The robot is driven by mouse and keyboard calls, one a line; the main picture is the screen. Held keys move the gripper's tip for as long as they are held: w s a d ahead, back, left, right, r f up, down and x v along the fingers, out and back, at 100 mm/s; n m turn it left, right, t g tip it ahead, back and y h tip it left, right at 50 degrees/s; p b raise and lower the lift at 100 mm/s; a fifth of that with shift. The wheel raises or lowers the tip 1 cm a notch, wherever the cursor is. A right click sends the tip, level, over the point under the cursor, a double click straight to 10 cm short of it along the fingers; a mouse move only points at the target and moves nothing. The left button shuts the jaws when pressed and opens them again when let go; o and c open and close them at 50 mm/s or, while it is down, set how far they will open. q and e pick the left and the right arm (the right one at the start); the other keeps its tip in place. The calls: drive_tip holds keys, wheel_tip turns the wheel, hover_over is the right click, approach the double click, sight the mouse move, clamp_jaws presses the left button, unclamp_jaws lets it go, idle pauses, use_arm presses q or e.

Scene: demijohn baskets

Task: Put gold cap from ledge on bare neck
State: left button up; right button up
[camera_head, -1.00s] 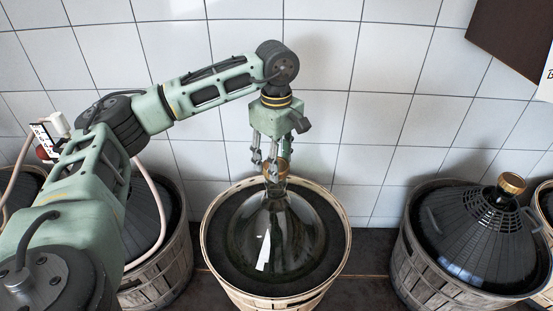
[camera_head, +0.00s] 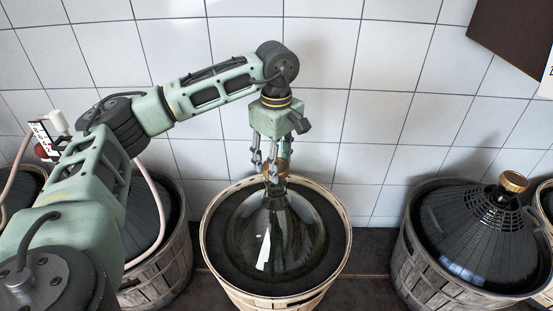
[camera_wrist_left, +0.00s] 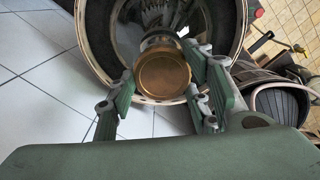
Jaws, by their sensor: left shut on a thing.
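The gold cap (camera_wrist_left: 162,76) is between the fingers of my left gripper (camera_head: 273,172), which is shut on it. In the head view the cap (camera_head: 284,164) is partly hidden by the fingers. It is at the top of the neck of the dark glass demijohn (camera_head: 275,240) in the middle basket. In the left wrist view the cap appears over the neck; whether it is fully seated I cannot tell. My right gripper is not in view.
The middle basket (camera_head: 211,243) surrounds the demijohn. To the right, a basket (camera_head: 424,262) holds a covered demijohn with a gold cap (camera_head: 512,182). More baskets stand at the left behind my arm. A white tiled wall (camera_head: 380,120) rises close behind.

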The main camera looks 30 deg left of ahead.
use_arm(q)
drive_tip(key=shift+f+b, duration=0.95)
drive_tip(key=shift+f, duration=0.35)
drive_tip(key=o, duration=1)
drive_tip(key=shift+r, duration=0.1)
wheel_tip(320, 180, up, 12)
drive_tip(key=shift+f, duration=0.1)
idle(0.4)
